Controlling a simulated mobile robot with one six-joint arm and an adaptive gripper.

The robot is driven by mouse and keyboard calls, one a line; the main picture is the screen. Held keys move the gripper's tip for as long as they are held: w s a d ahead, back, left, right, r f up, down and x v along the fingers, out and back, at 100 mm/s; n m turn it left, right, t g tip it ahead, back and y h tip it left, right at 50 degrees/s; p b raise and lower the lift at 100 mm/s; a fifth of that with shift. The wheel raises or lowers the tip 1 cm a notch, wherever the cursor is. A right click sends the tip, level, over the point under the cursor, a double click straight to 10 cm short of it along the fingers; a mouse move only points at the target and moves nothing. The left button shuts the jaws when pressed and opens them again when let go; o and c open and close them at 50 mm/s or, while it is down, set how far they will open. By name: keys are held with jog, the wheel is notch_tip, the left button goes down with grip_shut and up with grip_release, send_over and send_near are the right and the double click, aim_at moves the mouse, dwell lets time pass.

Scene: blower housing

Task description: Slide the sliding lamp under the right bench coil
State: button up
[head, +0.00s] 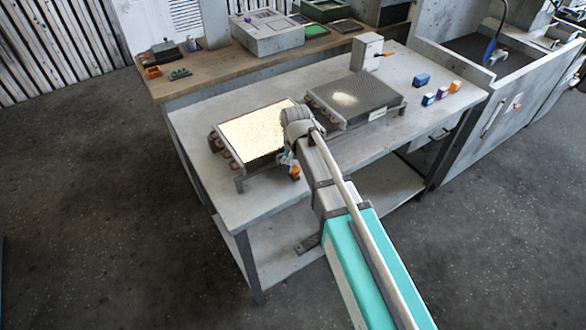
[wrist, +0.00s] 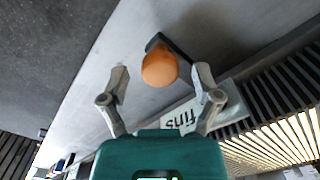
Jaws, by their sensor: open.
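The left bench coil (head: 255,130) glows bright yellow-white through its fins. The right bench coil (head: 352,98) is dark grey with one pale patch on top. The lamp body is hidden; the glow shows under the left coil. An orange ball knob (head: 295,172) on a dark rod sticks out at the left coil's front right corner, apparently the lamp's handle. In the wrist view the knob (wrist: 159,69) appears between the open fingertips of my gripper (wrist: 161,80), with gaps on both sides. In the head view my gripper (head: 287,158) is beside that corner, partly hidden by my arm.
A "fins" label (wrist: 180,118) is on the coil's front edge. Small blue and orange blocks (head: 428,99) lie right of the right coil. A grey box (head: 367,50) stands behind it. The bench top (head: 200,172) is clear at its front left.

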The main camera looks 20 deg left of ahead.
jog(key=shift+c, duration=0.2)
grip_shut()
jog(key=shift+a, duration=0.15)
dwell(0.3)
jog(key=shift+w, duration=0.15)
